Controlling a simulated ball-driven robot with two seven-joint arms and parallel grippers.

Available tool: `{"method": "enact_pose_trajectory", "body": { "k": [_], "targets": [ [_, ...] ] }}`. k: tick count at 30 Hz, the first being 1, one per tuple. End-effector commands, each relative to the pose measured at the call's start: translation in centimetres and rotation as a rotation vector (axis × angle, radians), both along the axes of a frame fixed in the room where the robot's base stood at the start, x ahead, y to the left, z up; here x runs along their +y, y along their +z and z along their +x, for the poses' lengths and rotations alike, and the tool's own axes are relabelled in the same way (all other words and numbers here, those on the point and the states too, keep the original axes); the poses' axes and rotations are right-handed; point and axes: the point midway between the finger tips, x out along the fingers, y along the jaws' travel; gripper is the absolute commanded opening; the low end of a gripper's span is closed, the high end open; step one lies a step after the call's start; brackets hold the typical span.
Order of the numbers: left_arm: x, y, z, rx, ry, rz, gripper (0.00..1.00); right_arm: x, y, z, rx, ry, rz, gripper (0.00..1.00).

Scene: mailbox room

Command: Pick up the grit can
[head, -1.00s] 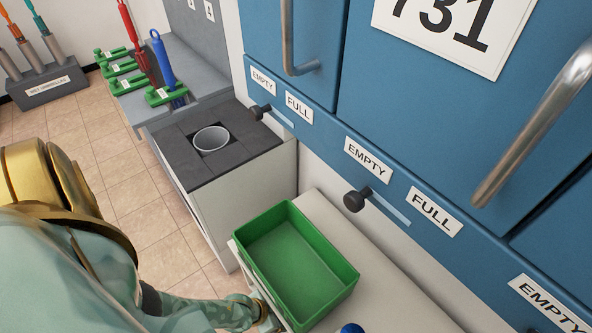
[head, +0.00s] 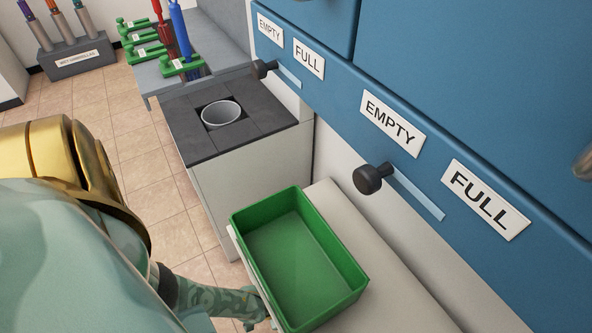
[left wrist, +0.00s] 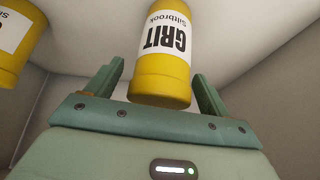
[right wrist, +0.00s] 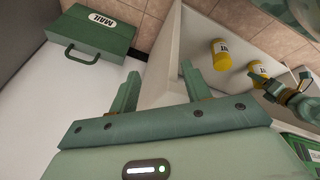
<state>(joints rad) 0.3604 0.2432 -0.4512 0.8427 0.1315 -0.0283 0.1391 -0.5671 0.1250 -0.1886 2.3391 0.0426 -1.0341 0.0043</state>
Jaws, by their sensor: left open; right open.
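In the left wrist view, a yellow can with a white label reading GRIT Siltbrook (left wrist: 162,55) stands between the two fingers of my open left gripper (left wrist: 157,85). I cannot tell whether either finger touches it. Part of a second yellow can (left wrist: 14,45) shows at the left edge of that view. The right wrist view shows two yellow cans, one upper (right wrist: 221,55) and one lower (right wrist: 258,73), in a pale compartment. My right gripper (right wrist: 160,90) is open and empty, apart from the cans. The head view shows no can and neither gripper's fingers.
A green tray (head: 352,275) sits on a pale counter beside my arm. A dark-topped stand (head: 180,125) holds a round cup (head: 221,114). Blue cabinets with knobs (head: 370,179) line the right. A green MAIL case (right wrist: 95,32) lies on a white surface.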

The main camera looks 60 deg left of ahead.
Motion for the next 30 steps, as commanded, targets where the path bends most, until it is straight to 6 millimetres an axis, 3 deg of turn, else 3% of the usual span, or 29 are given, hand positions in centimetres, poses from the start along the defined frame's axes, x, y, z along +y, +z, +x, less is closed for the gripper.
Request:
{"method": "enact_pose_trajectory", "body": {
  "k": [2, 11, 18, 30],
  "targets": [
    [-0.1, -0.8, 0.1, 0.004, 0.000, 0.000, 0.81, 0.5, 0.1, 0.5, -0.022, -0.010, 0.025, 0.48],
    [-0.1, -0.7, 0.5, -0.001, 0.001, 0.001, 0.81, 0.8, 0.7, 1.0, -0.044, -0.015, 0.041, 0.48],
    [-0.1, -0.7, 0.5, 0.000, 0.001, 0.001, 0.18, 0.8, 0.7, 1.0, -0.043, -0.015, 0.040, 0.48],
    [-0.1, 0.1, 0.6, -0.004, 0.001, 0.000, 0.18, 0.5, 1.0, 0.8, -0.034, -0.010, 0.024, 0.48]
  ]
}}
